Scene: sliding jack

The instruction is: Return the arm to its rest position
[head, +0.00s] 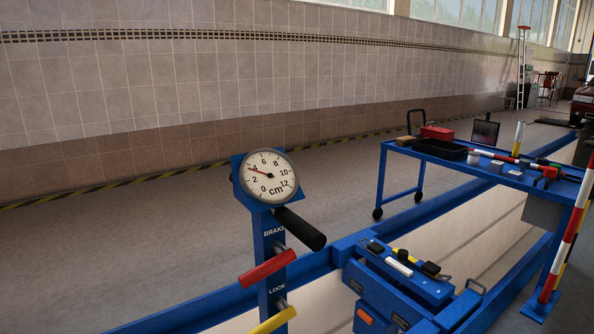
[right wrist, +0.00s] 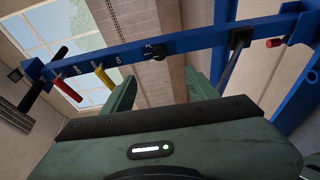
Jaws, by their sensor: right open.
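The jack's blue control post (head: 269,240) stands upright in the middle of the head view. It carries a round dial gauge (head: 268,176) marked in cm, a black handle (head: 300,228), a red lever (head: 267,268) beside the BRAKE label and a yellow lever (head: 272,321) by LOCK. The gauge needle points near 4. My right gripper (right wrist: 160,76) shows only in the right wrist view, open with nothing between its fingers. The blue post (right wrist: 190,42) crosses beyond the fingertips there, with the red lever (right wrist: 66,88) and yellow lever (right wrist: 104,77) to the left. My left gripper is not in view.
A blue jack body (head: 402,278) with black pads sits over the pit to the right. A blue trolley table (head: 480,172) with tools stands behind it. A red-white striped pole (head: 566,240) stands at the right. The floor at left is clear.

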